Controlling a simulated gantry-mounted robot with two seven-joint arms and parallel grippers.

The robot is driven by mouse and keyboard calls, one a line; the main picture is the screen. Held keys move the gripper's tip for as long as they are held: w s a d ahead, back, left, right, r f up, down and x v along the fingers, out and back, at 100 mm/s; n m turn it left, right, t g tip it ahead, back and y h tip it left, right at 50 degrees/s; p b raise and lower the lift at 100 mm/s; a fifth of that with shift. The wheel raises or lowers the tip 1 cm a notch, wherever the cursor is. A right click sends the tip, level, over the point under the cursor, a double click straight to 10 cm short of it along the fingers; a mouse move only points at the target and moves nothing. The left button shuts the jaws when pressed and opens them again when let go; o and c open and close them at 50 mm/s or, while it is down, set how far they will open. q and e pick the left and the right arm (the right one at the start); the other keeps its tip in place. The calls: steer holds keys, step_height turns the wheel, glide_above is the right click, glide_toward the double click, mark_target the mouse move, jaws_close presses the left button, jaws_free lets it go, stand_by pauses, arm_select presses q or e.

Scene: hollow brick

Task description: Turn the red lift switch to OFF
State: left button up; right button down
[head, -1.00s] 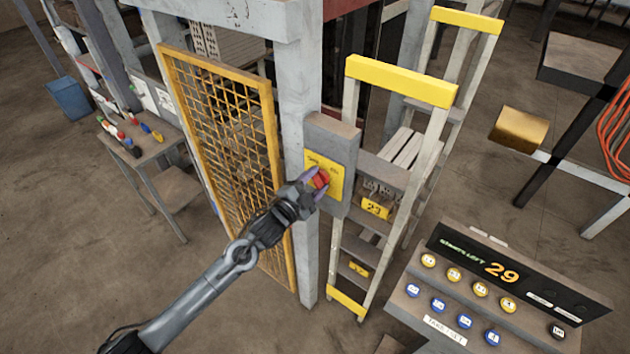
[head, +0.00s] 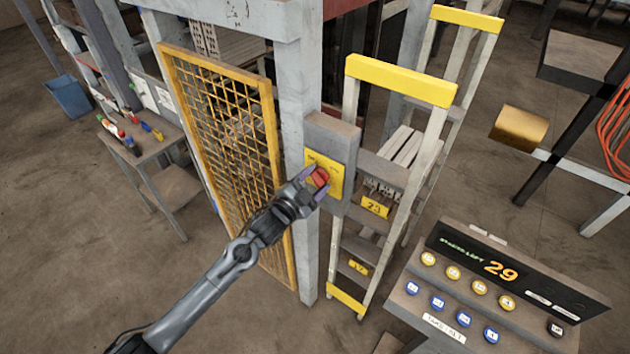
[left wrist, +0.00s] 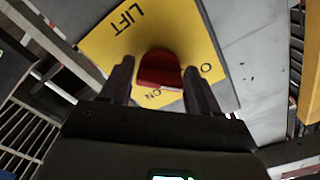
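The red lift switch (head: 319,177) is a knob on a yellow plate (head: 337,183) fixed to a grey box on a post. In the left wrist view the red knob (left wrist: 159,69) sits on the yellow plate (left wrist: 101,45), with LIFT lettering above, an O to the right and ON below. Which mark the knob points to is unclear. My left gripper (left wrist: 158,78) has one finger on each side of the knob, with narrow gaps showing. It also shows at the switch in the head view (head: 314,184). My right gripper is not in view.
A yellow mesh gate (head: 225,140) stands left of the post. A ladder with yellow bars (head: 400,80) stands close on the right. A control panel (head: 520,270) with several buttons and a lit 29 is at lower right. Open floor lies at left.

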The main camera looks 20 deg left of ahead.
arm_select(q)
steer(key=shift+o, duration=1.1)
steer(key=shift+s+a, duration=0.2)
steer(key=shift+s, duration=0.45)
steer(key=b+v, duration=0.2)
steer(key=v, duration=0.7)
steer(key=shift+s, duration=0.25)
